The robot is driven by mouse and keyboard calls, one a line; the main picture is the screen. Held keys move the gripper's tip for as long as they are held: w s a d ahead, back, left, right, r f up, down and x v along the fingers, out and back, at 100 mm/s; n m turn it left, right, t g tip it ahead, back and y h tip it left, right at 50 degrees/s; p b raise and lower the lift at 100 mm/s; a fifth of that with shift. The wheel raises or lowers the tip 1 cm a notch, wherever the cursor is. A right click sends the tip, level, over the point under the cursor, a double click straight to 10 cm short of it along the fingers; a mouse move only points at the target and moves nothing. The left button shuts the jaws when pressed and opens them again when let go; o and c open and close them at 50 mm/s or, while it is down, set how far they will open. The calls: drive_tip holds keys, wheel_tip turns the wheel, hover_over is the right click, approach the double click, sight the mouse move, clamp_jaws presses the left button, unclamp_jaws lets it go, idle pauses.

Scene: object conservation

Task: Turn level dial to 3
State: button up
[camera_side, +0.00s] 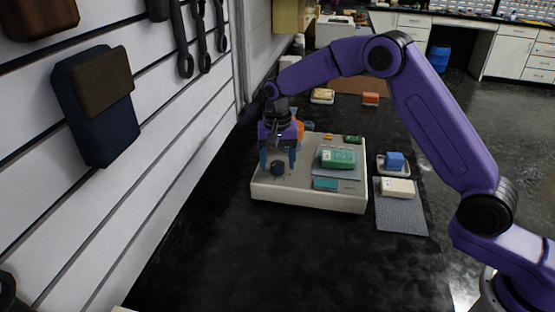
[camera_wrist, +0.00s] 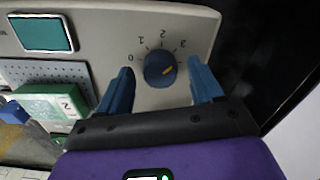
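The mark points right and slightly up, seemingly a little past the 3; any label there is hard to read near the finger. The dial also shows in the side view (camera_side: 278,168), on the left part of the beige device (camera_side: 307,199). My gripper (camera_side: 278,161) is open above the dial. In the wrist view its blue fingers (camera_wrist: 160,70) stand on either side of the knob, with visible gaps.
A green box (camera_side: 337,159) sits on the device's grey pad, with a teal panel (camera_side: 325,184) in front of it. The black bench in front is clear.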

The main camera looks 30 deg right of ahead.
sight(278, 166)
wheel_tip(278, 166, up, 18)
drive_tip(key=shift+f, duration=0.25)
idle(0.5)
drive_tip(key=shift+a, duration=0.1)
drive_tip(key=s+a+f+n, duration=0.1)
drive_tip(key=s+f+n, duration=0.1)
drive_tip(key=s+n, duration=1.25)
drive_tip(key=s+d+f+n, duration=0.1)
drive_tip(key=s+d+f, duration=0.1)
drive_tip(key=s, duration=0.7)
drive_tip(key=s+d+f+n, duration=0.1)
drive_tip(key=s+d+f, duration=0.1)
drive_tip(key=s+d, duration=0.3)
drive_tip(key=s+d+f+n, duration=0.2)
drive_tip(key=s+d+f, duration=0.1)
drive_tip(key=s, duration=0.9)
drive_tip(key=shift+s+d, duration=0.35)
drive_tip(key=shift+d, duration=0.15)
